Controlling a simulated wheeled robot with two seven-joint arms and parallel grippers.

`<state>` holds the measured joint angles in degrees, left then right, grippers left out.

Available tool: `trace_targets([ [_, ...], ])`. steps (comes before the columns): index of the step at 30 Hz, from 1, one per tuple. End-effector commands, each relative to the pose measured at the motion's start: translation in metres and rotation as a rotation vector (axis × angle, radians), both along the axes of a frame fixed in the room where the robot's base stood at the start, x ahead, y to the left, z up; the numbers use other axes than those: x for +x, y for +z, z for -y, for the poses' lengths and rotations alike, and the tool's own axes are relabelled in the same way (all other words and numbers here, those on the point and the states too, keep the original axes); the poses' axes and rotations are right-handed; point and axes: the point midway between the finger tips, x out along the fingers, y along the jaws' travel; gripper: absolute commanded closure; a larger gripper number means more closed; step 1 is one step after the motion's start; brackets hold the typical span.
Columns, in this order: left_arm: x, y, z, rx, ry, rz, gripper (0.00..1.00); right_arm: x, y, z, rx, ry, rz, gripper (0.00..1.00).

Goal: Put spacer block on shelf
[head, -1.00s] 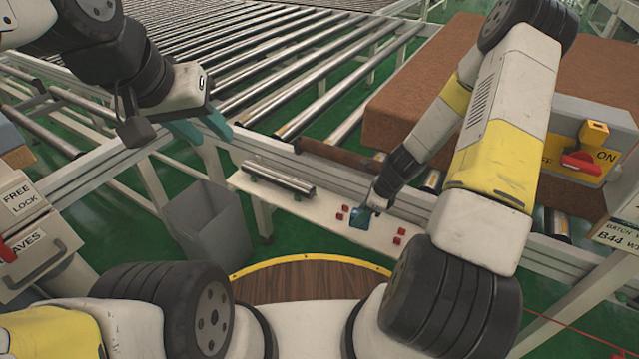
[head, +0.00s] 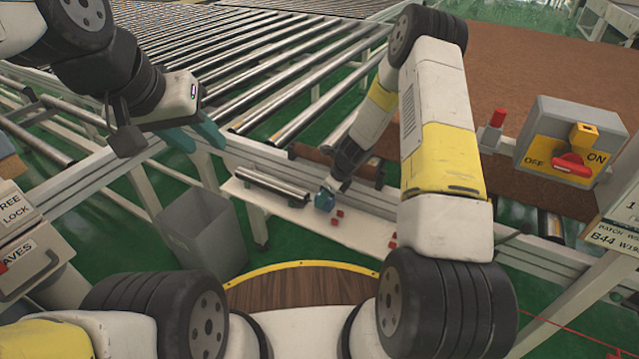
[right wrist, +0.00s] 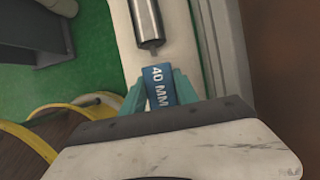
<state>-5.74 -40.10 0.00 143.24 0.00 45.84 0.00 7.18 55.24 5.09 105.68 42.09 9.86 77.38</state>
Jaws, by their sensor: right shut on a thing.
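The spacer block (right wrist: 159,84) is blue and marked "40 MM" in the right wrist view. My right gripper (right wrist: 159,92) is shut on it, with teal fingers on both sides. In the head view the block (head: 324,200) is over the white shelf (head: 290,212), between the metal roller and the red pieces. I cannot tell whether it touches the shelf. My left gripper (head: 195,136) is empty over the conveyor's near rail, its teal fingers apart.
A metal roller (head: 272,185) lies on the shelf, close to the block. Small red pieces (head: 338,216) sit to the right. A grey bin (head: 203,232) stands left of the shelf.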

Motion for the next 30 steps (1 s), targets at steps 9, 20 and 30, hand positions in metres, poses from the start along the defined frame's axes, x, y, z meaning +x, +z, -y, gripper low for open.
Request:
trace_targets([
  [9,0.0,0.0,0.0,0.0,0.0,0.0,0.64,0.002,-0.03,-0.002,0.001,-0.002,-0.004,1.0],
  [20,0.0,0.0,0.0,0.0,0.0,0.0,0.64,0.003,-0.037,-0.002,-0.001,0.0,-0.001,1.0],
  [30,0.0,0.0,0.0,0.0,0.0,0.0,0.64,0.003,-0.038,-0.002,-0.001,0.001,0.0,0.42],
])
